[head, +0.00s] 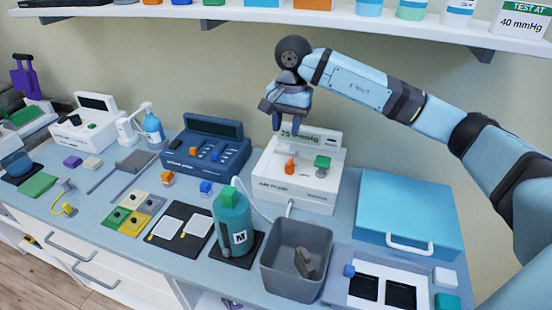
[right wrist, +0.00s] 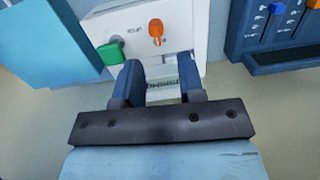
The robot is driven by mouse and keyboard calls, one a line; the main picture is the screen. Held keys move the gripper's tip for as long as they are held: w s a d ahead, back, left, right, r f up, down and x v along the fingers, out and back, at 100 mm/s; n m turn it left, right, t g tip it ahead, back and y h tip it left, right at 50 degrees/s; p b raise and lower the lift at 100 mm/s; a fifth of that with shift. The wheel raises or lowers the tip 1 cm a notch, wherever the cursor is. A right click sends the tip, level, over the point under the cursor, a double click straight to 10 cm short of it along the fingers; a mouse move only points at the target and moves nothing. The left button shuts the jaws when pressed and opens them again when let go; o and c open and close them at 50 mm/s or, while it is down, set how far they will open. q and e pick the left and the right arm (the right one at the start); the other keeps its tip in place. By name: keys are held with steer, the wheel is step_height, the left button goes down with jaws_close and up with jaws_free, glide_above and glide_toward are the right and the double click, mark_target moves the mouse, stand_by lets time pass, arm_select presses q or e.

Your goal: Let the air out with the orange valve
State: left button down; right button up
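The orange valve (head: 290,165) stands on the front panel of a white pump unit (head: 285,195), left of a green knob (head: 322,162). The unit's display (head: 300,134) seems to read 25 mmHg, partly covered by my gripper. My right gripper (head: 277,126) hangs above the unit's back edge, fingers down, apart from the valve. In the right wrist view, its two dark blue fingers (right wrist: 160,72) are apart with nothing between them. The orange valve (right wrist: 156,30) shows beyond the fingertips, with the green knob (right wrist: 110,54) to the left. My left gripper is not in view.
A teal cuffed cylinder (head: 232,225) marked M has a pale tube towards the unit. A grey bin (head: 297,262) stands in front, a blue case (head: 405,215) right and a dark blue device (head: 207,147) left. A shelf card (head: 522,20) reads TEST AT 40 mmHg.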

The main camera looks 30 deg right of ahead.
mark_target(290, 161)
steer(key=shift+h, duration=0.5)
steer(key=f, duration=0.4)
steer(key=d+f, duration=0.1)
steer(key=f, duration=0.3)
steer(key=d+f+p, duration=0.1)
steer(key=f, duration=0.3)
steer(key=shift+w+f, duration=0.25)
steer(key=shift+w, duration=0.05)
steer(key=shift+a, duration=0.1)
steer(key=c, duration=0.6)
